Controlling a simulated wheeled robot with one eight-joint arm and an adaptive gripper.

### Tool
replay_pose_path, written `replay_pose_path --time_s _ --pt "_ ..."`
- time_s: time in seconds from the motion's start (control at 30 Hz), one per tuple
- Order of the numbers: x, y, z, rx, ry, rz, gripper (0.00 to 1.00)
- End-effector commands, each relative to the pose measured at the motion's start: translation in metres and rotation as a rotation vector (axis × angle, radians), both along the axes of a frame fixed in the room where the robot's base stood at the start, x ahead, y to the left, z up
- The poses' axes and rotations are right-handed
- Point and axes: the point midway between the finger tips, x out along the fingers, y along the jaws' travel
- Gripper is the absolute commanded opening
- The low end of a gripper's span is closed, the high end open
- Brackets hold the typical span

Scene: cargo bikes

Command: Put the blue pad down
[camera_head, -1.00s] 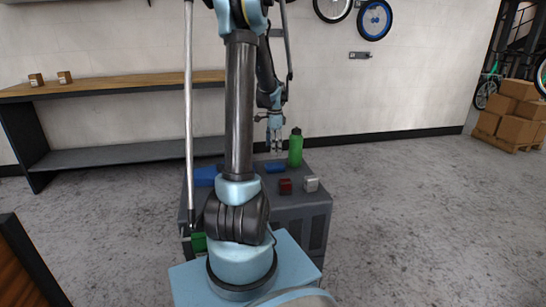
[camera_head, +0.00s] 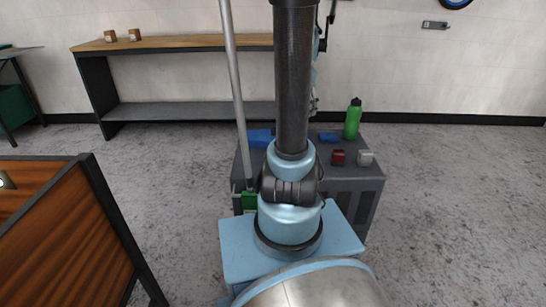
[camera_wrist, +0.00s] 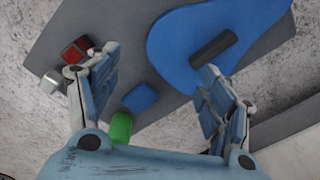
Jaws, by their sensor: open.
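A small blue pad (camera_head: 329,137) lies on top of the grey cart (camera_head: 345,178), left of the green bottle (camera_head: 352,120). The pad also shows in the wrist view (camera_wrist: 140,97), flat on the cart top. My gripper (camera_wrist: 158,62) is open above the cart, with its fingers spread wide and nothing held between them. The pad appears below the gap between the fingers, apart from both. In the head view my gripper is mostly hidden behind my arm.
A larger flat blue piece (camera_wrist: 185,50) with a dark bar (camera_wrist: 214,48) lies beside the pad. A red block (camera_head: 338,157) and a white block (camera_head: 365,157) sit near the cart's front. A wooden panel (camera_head: 70,225) stands at the left. Floor to the right is clear.

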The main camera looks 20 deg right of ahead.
Motion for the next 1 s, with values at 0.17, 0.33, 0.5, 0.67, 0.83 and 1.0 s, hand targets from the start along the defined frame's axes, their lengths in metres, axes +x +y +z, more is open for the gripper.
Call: replay_pose_path --time_s 0.17,0.33,0.5,0.67,0.83,1.0 --pt "-0.034 0.044 0.002 -0.018 -0.019 0.200 0.73" --pt "-0.066 0.078 -0.002 -0.037 -0.038 0.389 0.73" --pt "-0.099 0.106 -0.012 -0.059 -0.056 0.579 0.73" --pt "-0.130 0.129 -0.026 -0.079 -0.074 0.756 0.73" --pt "-0.161 0.148 -0.046 -0.101 -0.092 0.943 0.73" --pt "-0.184 0.160 -0.064 -0.123 -0.109 1.095 0.73"
